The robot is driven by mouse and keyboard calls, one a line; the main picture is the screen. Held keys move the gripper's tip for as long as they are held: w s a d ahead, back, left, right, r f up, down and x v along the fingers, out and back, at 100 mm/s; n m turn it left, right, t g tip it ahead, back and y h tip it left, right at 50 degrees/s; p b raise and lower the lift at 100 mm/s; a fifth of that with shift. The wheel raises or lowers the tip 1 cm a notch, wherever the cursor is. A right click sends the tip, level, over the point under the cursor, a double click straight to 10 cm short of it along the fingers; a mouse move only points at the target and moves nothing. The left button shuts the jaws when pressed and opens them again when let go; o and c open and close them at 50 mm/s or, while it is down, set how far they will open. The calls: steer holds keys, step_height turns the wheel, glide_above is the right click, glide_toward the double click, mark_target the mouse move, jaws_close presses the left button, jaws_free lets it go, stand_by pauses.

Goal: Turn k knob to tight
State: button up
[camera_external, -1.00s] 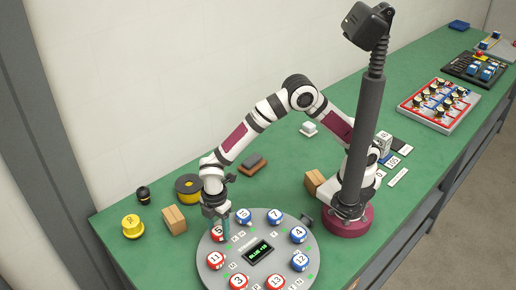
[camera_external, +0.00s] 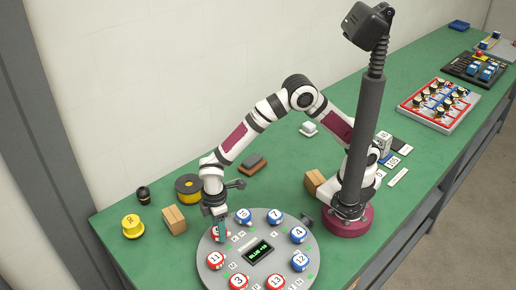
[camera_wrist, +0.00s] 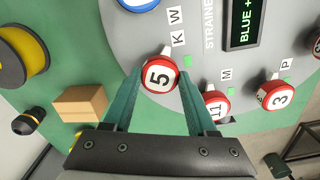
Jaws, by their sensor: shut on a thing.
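The red knob marked 5 (camera_wrist: 158,76) sits on the round grey panel (camera_wrist: 215,20), close to the label K (camera_wrist: 177,40) in the wrist view. Its white pointer tip points up in that view, slightly right. My gripper (camera_wrist: 160,80) has its two green fingers on either side of this knob and is shut on it. In the external view my gripper (camera_external: 220,231) reaches down onto the knob at the panel's upper left and partly hides it.
Neighbouring knobs are close: red 11 (camera_wrist: 215,104), red 3 (camera_wrist: 278,95) and a blue knob (camera_wrist: 139,4). A small display (camera_external: 258,251) is at the panel's middle. A wooden block (camera_wrist: 81,103) and a yellow-black reel (camera_wrist: 20,55) lie beside the panel.

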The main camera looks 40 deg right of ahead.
steer(key=m, duration=0.5)
steer(key=shift+m, duration=0.3)
steer(key=m, duration=0.5)
steer(key=shift+m, duration=0.6)
steer(key=o, duration=1.4)
steer(key=shift+c, duration=0.2)
step_height(320, 180, up, 16)
